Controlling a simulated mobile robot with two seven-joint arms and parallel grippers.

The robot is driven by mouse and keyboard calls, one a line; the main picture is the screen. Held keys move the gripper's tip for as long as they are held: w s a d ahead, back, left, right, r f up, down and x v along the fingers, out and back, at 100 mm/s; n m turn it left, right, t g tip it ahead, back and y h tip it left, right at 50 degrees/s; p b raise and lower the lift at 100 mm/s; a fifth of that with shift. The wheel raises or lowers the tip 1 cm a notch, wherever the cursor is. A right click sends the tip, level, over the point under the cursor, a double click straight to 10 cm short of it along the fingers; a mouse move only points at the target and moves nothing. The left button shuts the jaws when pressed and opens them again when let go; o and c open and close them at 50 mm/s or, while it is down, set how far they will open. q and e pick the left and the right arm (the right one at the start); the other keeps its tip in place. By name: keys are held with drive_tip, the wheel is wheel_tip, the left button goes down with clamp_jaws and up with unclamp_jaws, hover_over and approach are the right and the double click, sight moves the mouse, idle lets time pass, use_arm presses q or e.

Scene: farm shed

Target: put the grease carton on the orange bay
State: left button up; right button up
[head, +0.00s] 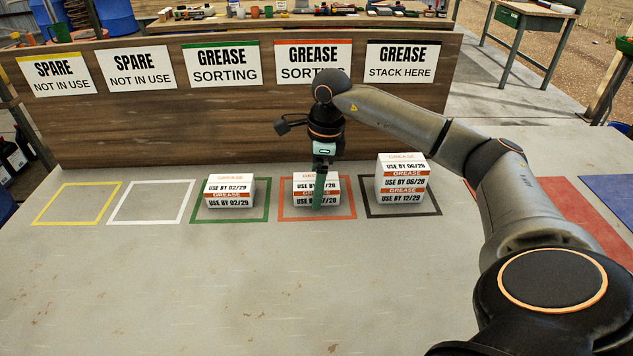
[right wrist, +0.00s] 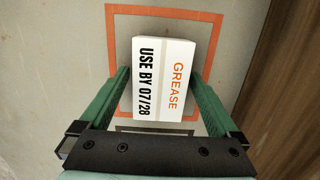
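A white grease carton with orange lettering (right wrist: 163,80), marked 07/28, stands inside the outline of the orange bay (right wrist: 219,60). In the head view the carton (head: 302,190) rests within the orange bay's outline (head: 284,217), under my right gripper. My right gripper (head: 318,204) points straight down, with one green finger in front of the carton. In the right wrist view its fingers (right wrist: 161,75) straddle the carton and look slightly apart from its sides. The carton hides the inner fingertip contact. My left gripper is out of view.
A carton (head: 229,192) stands in the green bay. Two stacked cartons (head: 402,185) stand in the black bay at right. The yellow (head: 37,207) and white (head: 114,202) bays are empty. A wooden board (head: 200,130) with signs rises behind the bays. The table front is clear.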

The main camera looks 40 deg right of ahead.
drive_tip(key=shift+r, duration=0.1)
wheel_tip(320, 180, up, 12)
drive_tip(key=d+p, duration=0.1)
drive_tip(key=shift+s+p, duration=0.4)
drive_tip(key=shift+s, duration=0.05)
idle(0.3)
